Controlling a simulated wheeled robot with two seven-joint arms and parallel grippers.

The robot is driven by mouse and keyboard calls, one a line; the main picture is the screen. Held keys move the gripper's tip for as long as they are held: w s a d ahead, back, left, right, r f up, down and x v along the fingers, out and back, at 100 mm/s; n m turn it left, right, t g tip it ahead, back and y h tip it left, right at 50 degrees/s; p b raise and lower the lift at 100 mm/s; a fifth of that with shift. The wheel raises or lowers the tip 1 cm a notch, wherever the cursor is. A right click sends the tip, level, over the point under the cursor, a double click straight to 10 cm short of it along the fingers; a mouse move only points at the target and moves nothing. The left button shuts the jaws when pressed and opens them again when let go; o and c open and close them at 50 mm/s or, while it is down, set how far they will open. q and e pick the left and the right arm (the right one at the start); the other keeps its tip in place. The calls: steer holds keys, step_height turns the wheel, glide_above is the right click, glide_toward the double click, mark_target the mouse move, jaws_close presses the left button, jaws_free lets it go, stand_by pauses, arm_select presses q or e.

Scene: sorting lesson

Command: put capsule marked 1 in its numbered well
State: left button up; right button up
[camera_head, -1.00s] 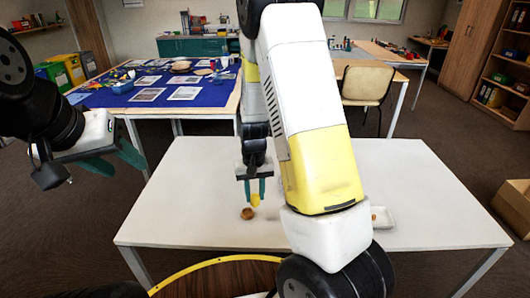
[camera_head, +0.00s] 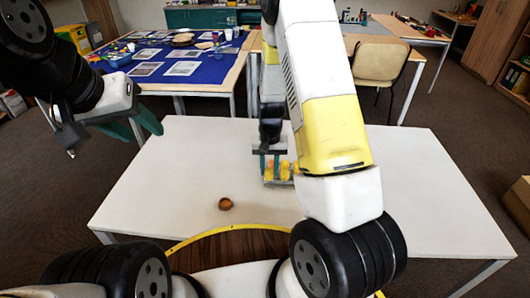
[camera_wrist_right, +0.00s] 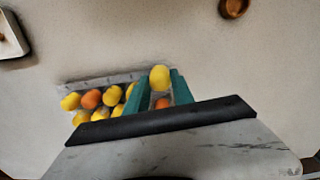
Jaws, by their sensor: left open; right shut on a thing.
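A yellow capsule (camera_wrist_right: 160,77) is held between the teal fingers of my right gripper (camera_head: 269,168); no number is readable on it. The gripper is over the right end of a grey tray (camera_wrist_right: 100,81), which also shows in the head view (camera_head: 278,184). Several yellow and orange capsules (camera_wrist_right: 91,98) sit in the tray's rows. An orange one (camera_wrist_right: 162,103) shows between the fingers, below the held capsule. The gripper hides part of the tray, and well numbers are not legible. My left gripper (camera_head: 147,128) is open and empty, raised off the table's left side.
A small brown bowl (camera_head: 225,203) stands on the white table (camera_head: 160,190), left of and nearer than the tray. A white dish (camera_wrist_right: 10,38) shows at the wrist view's left edge. My right arm hides part of the table. The table's left side is clear.

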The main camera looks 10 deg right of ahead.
steer(key=w, duration=0.1)
steer(key=w+d, duration=0.1)
steer(key=w, duration=0.1)
steer(key=shift+w+d+f, duration=0.2)
steer(key=shift+d, duration=0.2)
steer(key=shift+w+d+f, duration=0.15)
steer(key=shift+f, duration=1.6)
steer(key=o, duration=0.4)
steer(key=shift+f, duration=0.15)
